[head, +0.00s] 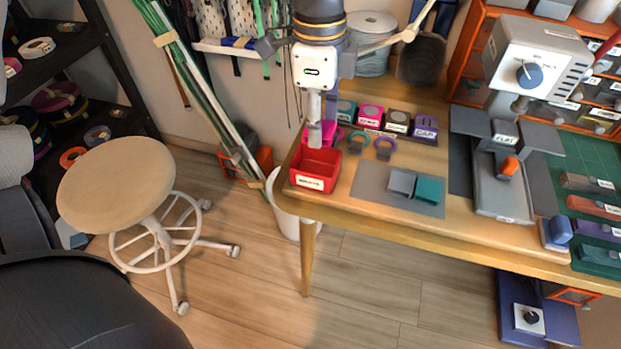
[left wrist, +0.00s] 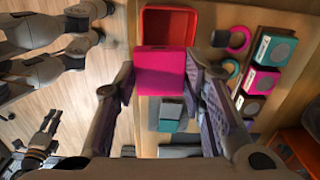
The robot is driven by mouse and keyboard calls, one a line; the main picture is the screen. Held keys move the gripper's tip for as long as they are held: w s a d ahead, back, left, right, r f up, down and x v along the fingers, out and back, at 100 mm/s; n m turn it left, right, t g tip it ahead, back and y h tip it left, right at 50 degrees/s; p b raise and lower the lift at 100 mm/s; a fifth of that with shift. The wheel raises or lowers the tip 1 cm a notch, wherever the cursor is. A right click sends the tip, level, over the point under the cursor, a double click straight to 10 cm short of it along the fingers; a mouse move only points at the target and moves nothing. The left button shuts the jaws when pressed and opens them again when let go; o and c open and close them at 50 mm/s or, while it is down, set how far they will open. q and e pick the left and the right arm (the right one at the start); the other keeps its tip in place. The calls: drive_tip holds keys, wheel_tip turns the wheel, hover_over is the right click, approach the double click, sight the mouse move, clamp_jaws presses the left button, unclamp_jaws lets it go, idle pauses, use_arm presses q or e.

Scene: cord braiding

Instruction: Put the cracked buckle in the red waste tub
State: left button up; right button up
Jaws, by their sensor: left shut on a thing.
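My left gripper (head: 318,142) points down beside the red waste tub. In the left wrist view its two fingers (left wrist: 160,78) close on the sides of a flat magenta piece, the buckle (left wrist: 160,72). In the head view the buckle (head: 328,134) is partly hidden by a finger. No crack can be made out. The red waste tub (head: 313,184), with a white label, stands at the table's left corner. In the left wrist view the tub (left wrist: 190,9) lies just beyond the buckle, and its visible inside looks empty. I cannot identify my right gripper in either view.
Several labelled boxes (head: 370,117) stand behind the tub, with coloured rings (head: 386,148) before them. A grey mat (head: 375,190) with grey and teal pieces lies to the tub's right. A grey machine (head: 500,180) stands farther right. A round stool (head: 115,185) stands left of the table.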

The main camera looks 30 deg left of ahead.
use_arm(q)
drive_tip(key=a+f, duration=0.1)
drive_tip(key=f, duration=0.1)
drive_tip(key=f+b, duration=0.1)
drive_tip(key=f, duration=0.1)
drive_tip(key=a+f, duration=0.1)
drive_tip(key=f, duration=0.2)
drive_tip(key=shift+w+a, duration=0.3)
drive_tip(key=shift+a, duration=0.05)
use_arm(e)
drive_tip(key=shift+s+d+f+g, duration=0.1)
drive_tip(key=shift+s+f+g, duration=0.3)
drive_tip(key=shift+s+f, duration=0.6)
use_arm(q)
drive_tip(key=shift+r, duration=0.1)
use_arm(e)
drive_tip(key=shift+r, duration=0.15)
use_arm(q)
drive_tip(key=o, duration=0.9)
drive_tip(key=shift+c, duration=0.2)
wheel_tip(320, 180, up, 12)
